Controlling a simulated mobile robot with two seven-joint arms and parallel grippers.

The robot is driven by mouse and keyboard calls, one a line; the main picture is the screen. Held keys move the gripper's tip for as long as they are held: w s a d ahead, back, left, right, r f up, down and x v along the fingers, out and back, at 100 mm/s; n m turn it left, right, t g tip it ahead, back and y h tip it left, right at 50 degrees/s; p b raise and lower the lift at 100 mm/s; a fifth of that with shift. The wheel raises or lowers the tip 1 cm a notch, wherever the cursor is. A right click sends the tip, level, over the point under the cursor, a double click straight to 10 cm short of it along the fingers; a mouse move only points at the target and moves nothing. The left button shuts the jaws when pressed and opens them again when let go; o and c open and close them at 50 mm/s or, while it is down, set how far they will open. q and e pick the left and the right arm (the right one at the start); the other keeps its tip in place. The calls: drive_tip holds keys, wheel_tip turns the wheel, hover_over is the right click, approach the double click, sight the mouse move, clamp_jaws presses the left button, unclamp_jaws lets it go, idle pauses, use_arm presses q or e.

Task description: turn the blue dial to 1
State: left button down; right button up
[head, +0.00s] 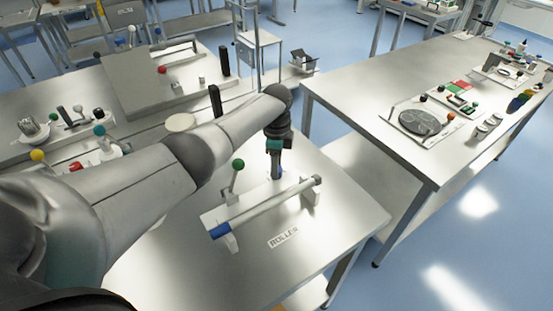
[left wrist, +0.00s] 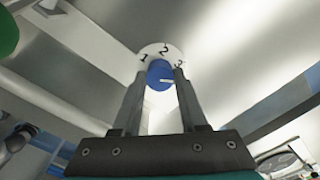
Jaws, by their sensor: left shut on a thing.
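The blue dial (left wrist: 160,74) sits on a round white plate (left wrist: 164,50) marked 1, 2 and 3 in the left wrist view. A short pale mark on the dial points to the right, nearer the 3 side than the 1. My left gripper (left wrist: 160,76) is shut on the dial, one finger on each side. In the head view my left gripper (head: 277,172) points down at the table behind the roller, and it hides most of the dial. My right gripper is not in view.
A roller (head: 265,207) with a blue end lies on its supports in front of the gripper. A lever with a green ball (head: 238,164) stands to the left. A ROLLER label (head: 284,238) lies nearer. Another table (head: 380,75) holding small parts stands at right.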

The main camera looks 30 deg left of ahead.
use_arm(q)
drive_tip(key=n+p, duration=0.1)
drive_tip(key=n, duration=0.2)
drive_tip(key=shift+r+n+p, duration=0.1)
drive_tip(key=shift+n+p, duration=0.2)
drive_tip(key=n+p, duration=0.1)
drive_tip(key=n, duration=0.3)
drive_tip(key=shift+n, duration=0.3)
drive_tip(key=n+p, duration=0.1)
drive_tip(key=n, duration=0.2)
drive_tip(key=shift+n, duration=0.3)
drive_tip(key=n, duration=0.4)
drive_tip(key=shift+n+p, duration=0.3)
drive_tip(key=shift+p, duration=0.05)
drive_tip(key=n, duration=1.2)
drive_tip(key=shift+n, duration=0.4)
drive_tip(key=shift+c, duration=2.2)
unclamp_jaws()
